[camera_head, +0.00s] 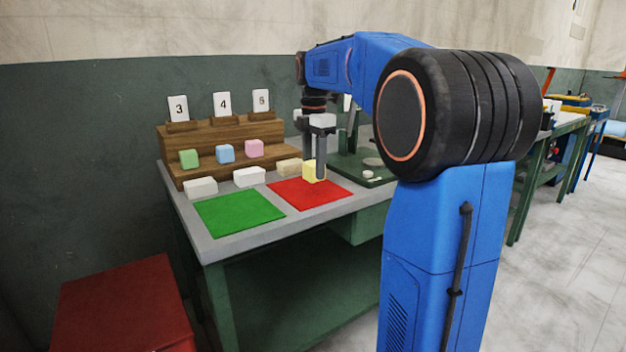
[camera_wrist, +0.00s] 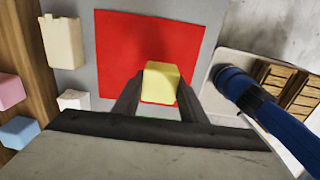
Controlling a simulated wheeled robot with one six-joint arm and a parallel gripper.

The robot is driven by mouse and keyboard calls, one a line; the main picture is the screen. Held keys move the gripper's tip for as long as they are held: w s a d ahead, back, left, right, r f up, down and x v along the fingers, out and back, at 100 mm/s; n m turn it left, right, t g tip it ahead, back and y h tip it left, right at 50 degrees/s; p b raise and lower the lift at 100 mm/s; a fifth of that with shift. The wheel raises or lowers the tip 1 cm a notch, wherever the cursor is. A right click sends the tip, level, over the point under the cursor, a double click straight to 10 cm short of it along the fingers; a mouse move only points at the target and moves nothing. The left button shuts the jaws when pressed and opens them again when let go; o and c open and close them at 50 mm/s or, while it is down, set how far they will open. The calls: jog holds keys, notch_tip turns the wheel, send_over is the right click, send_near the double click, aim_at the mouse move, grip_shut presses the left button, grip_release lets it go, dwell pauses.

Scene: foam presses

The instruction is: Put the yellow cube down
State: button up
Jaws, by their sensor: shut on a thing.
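My gripper (camera_head: 315,172) is shut on the yellow cube (camera_head: 308,171) at the red mat on the grey table. In the wrist view the yellow cube (camera_wrist: 160,83) sits between my two fingers (camera_wrist: 158,98), with the red mat (camera_wrist: 118,62) behind it. In the head view the red mat (camera_head: 325,198) lies to the right of the green mat (camera_head: 240,212). The cube is over the back part of the red mat. I cannot tell whether its underside touches the mat.
A wooden stepped rack (camera_head: 215,139) holds green (camera_head: 189,158), blue (camera_head: 225,153) and pink (camera_head: 254,147) cubes, with number cards above. White blocks (camera_head: 201,188) (camera_head: 249,177) and a beige block (camera_head: 289,167) stand before it. A green press base (camera_head: 352,169) is at right. The green mat is bare.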

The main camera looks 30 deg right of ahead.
aim_at(314, 178)
jog(key=shift+f, duration=1.95)
jog(key=o, duration=1.1)
jog(key=shift+f, duration=0.1)
notch_tip(314, 178, up, 12)
jog(key=shift+r, duration=0.15)
jog(key=shift+s, duration=0.1)
